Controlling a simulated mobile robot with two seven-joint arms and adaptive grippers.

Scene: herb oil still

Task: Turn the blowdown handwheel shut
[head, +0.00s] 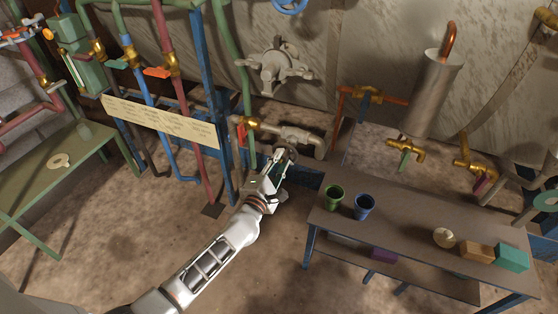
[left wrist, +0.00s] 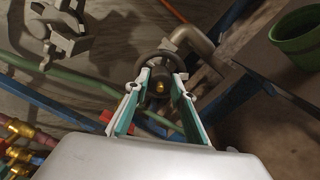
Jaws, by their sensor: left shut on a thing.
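The blowdown handwheel (left wrist: 158,57) is a dark round wheel with a brass-coloured hub, seen ahead of my fingers in the left wrist view. In the head view it shows as a small dark ring (head: 291,153) at the end of my left arm, partly hidden. My left gripper (head: 281,158) is shut on the handwheel. In the left wrist view the two teal-lined fingers (left wrist: 159,88) reach to it from both sides of the hub. My right gripper is in neither view.
A grey pipe (head: 295,135) and a red-handled valve (head: 242,134) sit just above my gripper. A green cup (head: 333,196) and a blue cup (head: 364,206) stand on the brown table (head: 405,225) at right. A paper sign (head: 160,121) hangs at left.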

